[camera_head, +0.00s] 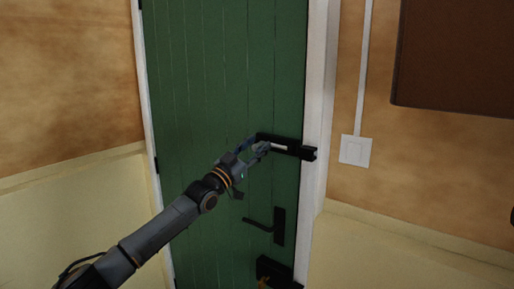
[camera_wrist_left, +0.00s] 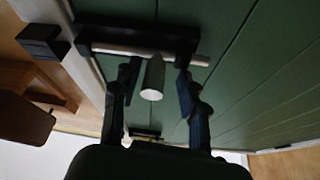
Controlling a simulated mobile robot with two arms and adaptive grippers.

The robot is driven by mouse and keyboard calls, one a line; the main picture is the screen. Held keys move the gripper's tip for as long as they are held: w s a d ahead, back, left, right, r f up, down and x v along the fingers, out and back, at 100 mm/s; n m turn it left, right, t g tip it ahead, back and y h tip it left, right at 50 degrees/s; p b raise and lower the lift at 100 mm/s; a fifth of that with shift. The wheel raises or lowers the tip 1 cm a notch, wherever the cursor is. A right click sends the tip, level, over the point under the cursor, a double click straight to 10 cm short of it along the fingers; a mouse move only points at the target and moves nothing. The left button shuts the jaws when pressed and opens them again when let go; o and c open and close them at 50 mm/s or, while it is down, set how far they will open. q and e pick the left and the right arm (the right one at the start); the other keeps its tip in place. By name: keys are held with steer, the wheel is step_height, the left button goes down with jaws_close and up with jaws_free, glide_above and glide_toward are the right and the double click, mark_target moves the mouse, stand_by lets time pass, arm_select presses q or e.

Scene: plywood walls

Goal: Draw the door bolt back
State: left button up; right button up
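The door bolt (camera_head: 284,147) is a black plate with a pale rod, mounted on the green door (camera_head: 225,70) near its right edge. In the left wrist view the pale rod (camera_wrist_left: 118,49) runs along the black plate (camera_wrist_left: 140,35), and a pale round knob (camera_wrist_left: 152,78) sticks out towards the camera. My left gripper (camera_head: 262,147) is at the bolt. Its two dark fingers (camera_wrist_left: 157,82) stand apart on either side of the knob, with gaps visible.
A white switch (camera_head: 355,151) and a brown panel (camera_head: 455,55) are on the wall to the right. The white door frame (camera_head: 316,100) borders the door.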

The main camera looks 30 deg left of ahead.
arm_select(q)
steer(key=shift+s+d+f, duration=0.1)
steer(key=shift+s+f, duration=0.15)
steer(key=shift+s, duration=0.05)
steer(key=v, duration=1.1)
steer(key=shift+s+a, duration=0.15)
steer(key=shift+a, duration=0.1)
